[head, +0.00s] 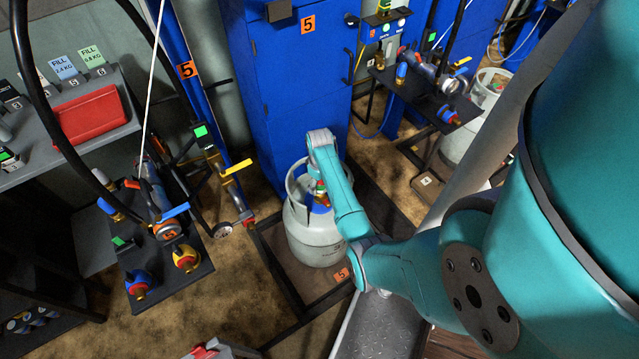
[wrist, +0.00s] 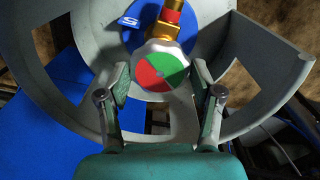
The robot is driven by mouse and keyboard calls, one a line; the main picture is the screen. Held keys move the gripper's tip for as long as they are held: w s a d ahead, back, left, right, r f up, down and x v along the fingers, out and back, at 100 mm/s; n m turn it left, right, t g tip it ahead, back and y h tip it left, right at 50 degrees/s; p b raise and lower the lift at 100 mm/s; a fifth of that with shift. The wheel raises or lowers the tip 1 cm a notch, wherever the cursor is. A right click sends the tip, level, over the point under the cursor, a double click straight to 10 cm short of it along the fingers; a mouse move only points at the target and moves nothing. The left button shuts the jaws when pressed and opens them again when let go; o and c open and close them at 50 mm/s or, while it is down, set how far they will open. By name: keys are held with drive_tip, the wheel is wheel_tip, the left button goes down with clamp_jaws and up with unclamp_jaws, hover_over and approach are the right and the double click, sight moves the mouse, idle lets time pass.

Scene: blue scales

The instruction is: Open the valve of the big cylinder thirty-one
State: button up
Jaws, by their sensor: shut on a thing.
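A big grey-white gas cylinder (head: 312,246) stands upright on a platform whose orange tag reads 5; I see no thirty-one on it. In the wrist view its grey collar (wrist: 245,75) curves around the valve. The valve knob (wrist: 160,74) is pale-rimmed with a red and green face. A brass fitting (wrist: 160,22) and a blue disc (wrist: 188,38) show behind it. My gripper (wrist: 161,84) has a finger on each side of the knob and is shut on it, inside the collar. In the head view my wrist partly hides the knob.
A blue cabinet (head: 290,95) marked 5 stands close behind the cylinder. A black shelf (head: 180,272) with valves and hoses is at left, beside a yellow-handled pipe (head: 238,168). Another pale cylinder (head: 488,95) stands at the back right. Dark rails edge the platform.

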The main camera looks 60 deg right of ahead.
sight(319, 185)
drive_tip(key=n, duration=0.6)
drive_tip(key=shift+a+n, duration=0.1)
drive_tip(key=shift+n, duration=0.2)
idle(0.4)
drive_tip(key=o, duration=1.1)
drive_tip(key=shift+o, duration=0.2)
wheel_tip(319, 185, up, 12)
